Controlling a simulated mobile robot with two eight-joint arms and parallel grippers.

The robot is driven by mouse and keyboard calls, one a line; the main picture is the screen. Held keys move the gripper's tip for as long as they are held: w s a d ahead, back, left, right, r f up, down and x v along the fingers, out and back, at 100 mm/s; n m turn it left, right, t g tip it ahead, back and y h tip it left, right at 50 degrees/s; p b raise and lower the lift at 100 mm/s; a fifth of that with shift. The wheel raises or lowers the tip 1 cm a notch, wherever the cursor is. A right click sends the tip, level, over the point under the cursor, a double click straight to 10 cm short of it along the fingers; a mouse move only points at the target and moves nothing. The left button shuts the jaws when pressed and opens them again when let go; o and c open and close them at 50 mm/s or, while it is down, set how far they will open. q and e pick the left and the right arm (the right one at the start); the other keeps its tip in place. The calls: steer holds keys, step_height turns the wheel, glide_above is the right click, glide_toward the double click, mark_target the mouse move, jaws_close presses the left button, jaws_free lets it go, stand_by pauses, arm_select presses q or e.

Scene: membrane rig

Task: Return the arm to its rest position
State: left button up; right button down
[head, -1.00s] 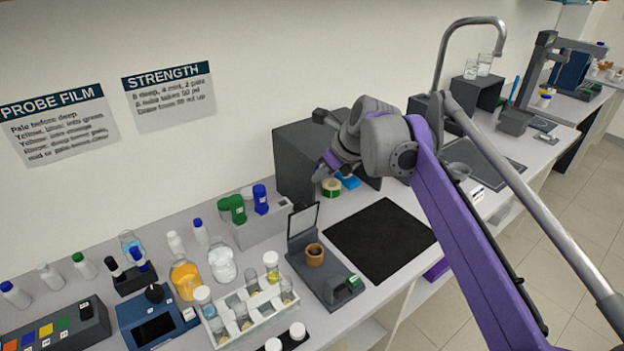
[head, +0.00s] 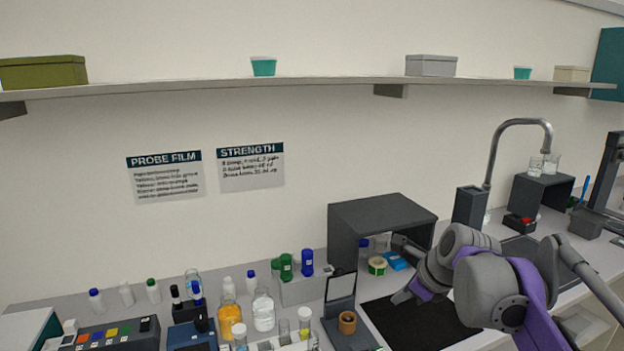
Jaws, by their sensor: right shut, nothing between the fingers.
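My right arm, purple and grey, comes in from the lower right. Its gripper (head: 402,270) is over the back of the black mat (head: 385,312), in front of the dark grey open box (head: 383,212). The fingers are small and partly hidden by the wrist; the gripper is shut and holds nothing. My left gripper is not in view.
A device with a raised lid (head: 340,287) and a brown cup (head: 347,322) stands left of the mat. Bottles, including an orange one (head: 230,320), crowd the bench's left. A tap (head: 497,150) rises at the right. A shelf (head: 300,82) spans the wall above.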

steer(key=s+a+f+n+h, duration=0.1)
steer(key=s+f+n+h, duration=0.1)
steer(key=s+f+n, duration=1.9)
steer(key=s+n, duration=0.3)
steer(key=n, duration=0.1)
steer(key=shift+s+a+f+n+h, duration=0.25)
steer(key=shift+n+h, duration=0.05)
steer(key=shift+n, duration=0.1)
